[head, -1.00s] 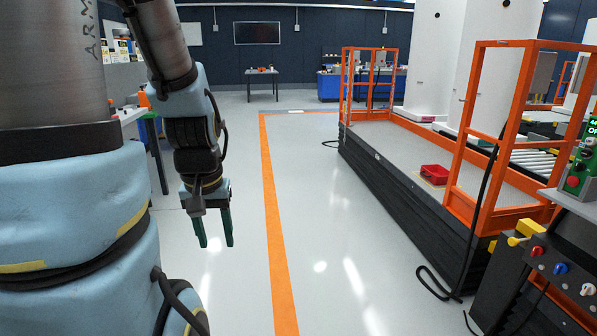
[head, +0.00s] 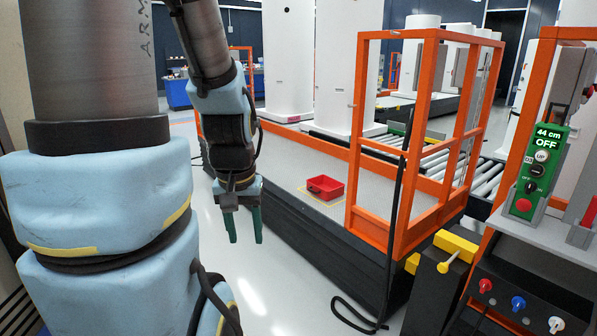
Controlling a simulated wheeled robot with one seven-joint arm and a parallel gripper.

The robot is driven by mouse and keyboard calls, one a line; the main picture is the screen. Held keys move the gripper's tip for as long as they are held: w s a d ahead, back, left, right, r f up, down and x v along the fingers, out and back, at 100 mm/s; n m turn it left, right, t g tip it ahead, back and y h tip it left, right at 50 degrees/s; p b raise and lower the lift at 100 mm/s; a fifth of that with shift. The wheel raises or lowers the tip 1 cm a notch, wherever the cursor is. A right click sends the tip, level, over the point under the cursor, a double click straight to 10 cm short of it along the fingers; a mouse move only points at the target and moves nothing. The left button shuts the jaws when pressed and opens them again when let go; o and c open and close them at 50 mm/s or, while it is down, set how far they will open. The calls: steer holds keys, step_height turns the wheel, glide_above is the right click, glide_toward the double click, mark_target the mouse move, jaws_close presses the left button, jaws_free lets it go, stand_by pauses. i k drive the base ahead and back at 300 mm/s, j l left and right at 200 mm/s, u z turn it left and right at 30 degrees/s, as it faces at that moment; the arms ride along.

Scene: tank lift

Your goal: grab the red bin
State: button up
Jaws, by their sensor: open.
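The red bin (head: 325,187) is a small open box. It sits on the grey deck of the lift platform (head: 290,172), on a yellow-outlined patch, just left of the orange railing. My gripper (head: 245,226) hangs down with its two green fingers apart. It is empty and appears left of the bin in the picture, in front of the platform's dark side. The gap in depth between gripper and bin is hard to tell.
Orange railings (head: 355,135) close the platform's near end. A green control box (head: 536,172) reads "44 cm OFF". A yellow part (head: 455,246) and a panel with coloured knobs (head: 520,303) stand at the lower right. A black cable (head: 352,312) lies on the floor.

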mark_target(323, 185)
steer(key=i+u, duration=0.15)
steer(key=i, duration=0.4)
steer(key=i+u, duration=0.1)
steer(key=i, duration=0.4)
steer(key=i+l+u, duration=0.15)
steer(key=i, duration=0.4)
steer(key=i+l+u, duration=0.15)
steer(key=i, duration=0.35)
steer(key=i+z, duration=0.3)
steer(key=i, duration=0.8)
steer(key=i+l+z, duration=0.2)
steer(key=i+l, duration=0.15)
steer(key=i, duration=0.2)
